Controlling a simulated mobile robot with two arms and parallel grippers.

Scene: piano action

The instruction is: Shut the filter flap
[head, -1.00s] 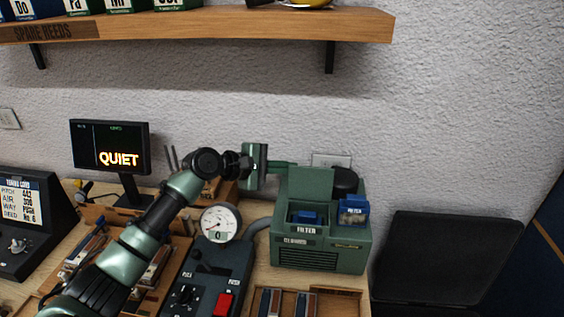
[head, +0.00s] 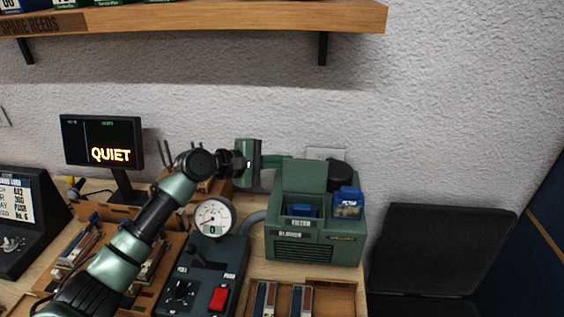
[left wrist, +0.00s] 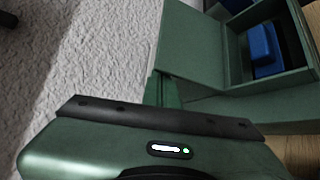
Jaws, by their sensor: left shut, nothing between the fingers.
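A blue filter (head: 302,211) sits inside the opening, also visible in the left wrist view (left wrist: 264,45). My left gripper (head: 284,161) is shut and empty, its fingers at the flap's upper left, level with its top edge. In the left wrist view the fingers (left wrist: 163,90) are beside or behind the flap; contact is unclear. My right gripper is out of view.
A second blue-topped filter (head: 348,203) stands on the box's right side, near a black rounded part (head: 340,175). A gauge (head: 213,217) and control panel (head: 203,275) lie to the left. The monitor (head: 101,141) reads QUIET. A wooden shelf (head: 200,23) hangs above.

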